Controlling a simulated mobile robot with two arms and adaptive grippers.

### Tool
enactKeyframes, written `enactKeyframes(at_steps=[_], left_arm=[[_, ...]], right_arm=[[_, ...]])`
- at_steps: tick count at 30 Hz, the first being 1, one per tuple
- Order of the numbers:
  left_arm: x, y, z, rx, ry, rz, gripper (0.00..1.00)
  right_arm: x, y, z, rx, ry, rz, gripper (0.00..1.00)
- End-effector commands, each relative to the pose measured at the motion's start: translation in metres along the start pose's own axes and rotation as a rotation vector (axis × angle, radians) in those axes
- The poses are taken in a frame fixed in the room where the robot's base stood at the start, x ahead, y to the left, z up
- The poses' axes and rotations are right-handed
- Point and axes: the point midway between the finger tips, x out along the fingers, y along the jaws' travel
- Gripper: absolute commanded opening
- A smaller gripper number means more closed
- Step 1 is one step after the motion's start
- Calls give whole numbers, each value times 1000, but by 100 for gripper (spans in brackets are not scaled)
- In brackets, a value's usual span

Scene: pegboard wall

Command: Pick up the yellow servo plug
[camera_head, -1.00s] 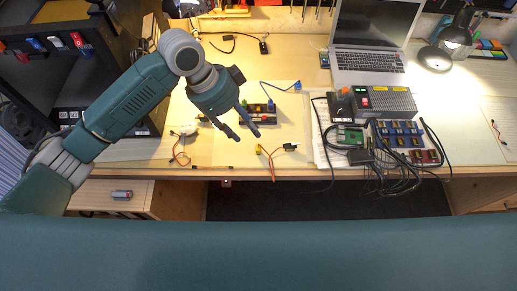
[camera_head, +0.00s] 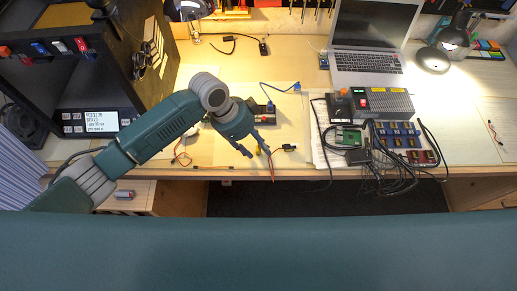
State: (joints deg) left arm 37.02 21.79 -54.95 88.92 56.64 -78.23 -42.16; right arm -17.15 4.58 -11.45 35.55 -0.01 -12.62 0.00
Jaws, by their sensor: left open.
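The yellow servo plug (camera_head: 258,150) is small and lies near the front edge of the desk, with an orange-red lead running from it to a small black connector (camera_head: 289,147). My left gripper (camera_head: 259,154) is open, its fingers pointing toward the front edge. In the head view the plug shows between the two fingertips, partly hidden by the gripper. I cannot tell whether a finger touches it or how high the fingers are above the desk. My right gripper is not in view.
A small black device (camera_head: 264,114) with a blue cable sits just behind the gripper. A green circuit board (camera_head: 349,136), a grey power box (camera_head: 384,103) and black cables crowd the right. A laptop (camera_head: 368,62) stands behind. A black cabinet (camera_head: 75,72) is at the left.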

Motion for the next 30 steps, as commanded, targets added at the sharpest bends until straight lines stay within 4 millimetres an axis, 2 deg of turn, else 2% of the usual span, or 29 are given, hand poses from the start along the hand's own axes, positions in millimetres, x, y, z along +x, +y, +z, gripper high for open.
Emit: enactKeyframes(at_steps=[2,6,7,30], left_arm=[[0,0,0,0,0,0,39],[0,0,0,0,0,0,11],[0,0,0,0,0,0,9],[-4,0,-2,1,1,-1,3]], right_arm=[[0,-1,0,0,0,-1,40],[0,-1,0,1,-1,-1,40],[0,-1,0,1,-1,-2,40],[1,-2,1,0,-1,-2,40]])
